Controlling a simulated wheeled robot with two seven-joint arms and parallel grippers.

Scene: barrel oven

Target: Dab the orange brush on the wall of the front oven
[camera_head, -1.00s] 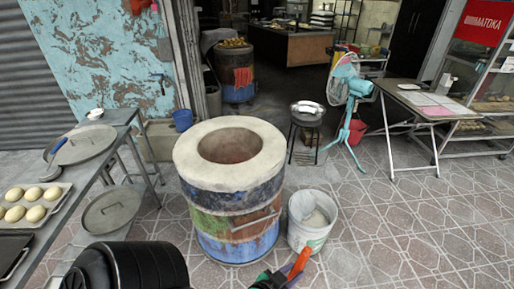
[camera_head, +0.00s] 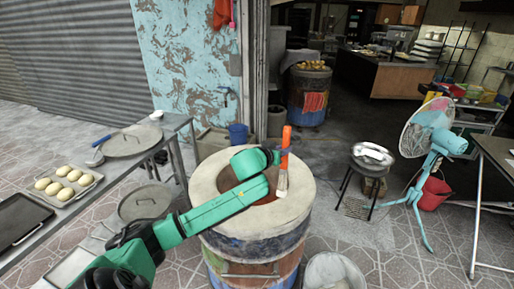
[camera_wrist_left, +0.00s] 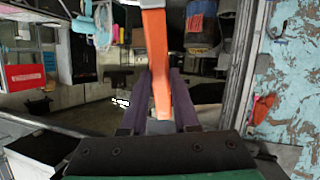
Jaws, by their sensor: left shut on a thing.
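The front oven (camera_head: 297,222) is a painted barrel with a thick pale rim and a round mouth, in the middle of the head view. My left arm reaches over it, hiding part of the mouth. My left gripper (camera_head: 282,156) is shut on the orange brush (camera_head: 286,138), above the right part of the mouth. The brush is nearly upright, handle up and pale bristles down, at the mouth's right inner edge. I cannot tell whether the bristles touch the wall. In the left wrist view the orange handle (camera_wrist_left: 155,50) stands between the two fingers (camera_wrist_left: 160,95). My right gripper is out of view.
A table (camera_head: 105,172) with a tray of dough balls (camera_head: 68,186) and a round lid stands left. A white bucket (camera_head: 334,272) stands close in front of the oven. A stool with a pan (camera_head: 372,155) and a fan (camera_head: 428,130) stand right.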

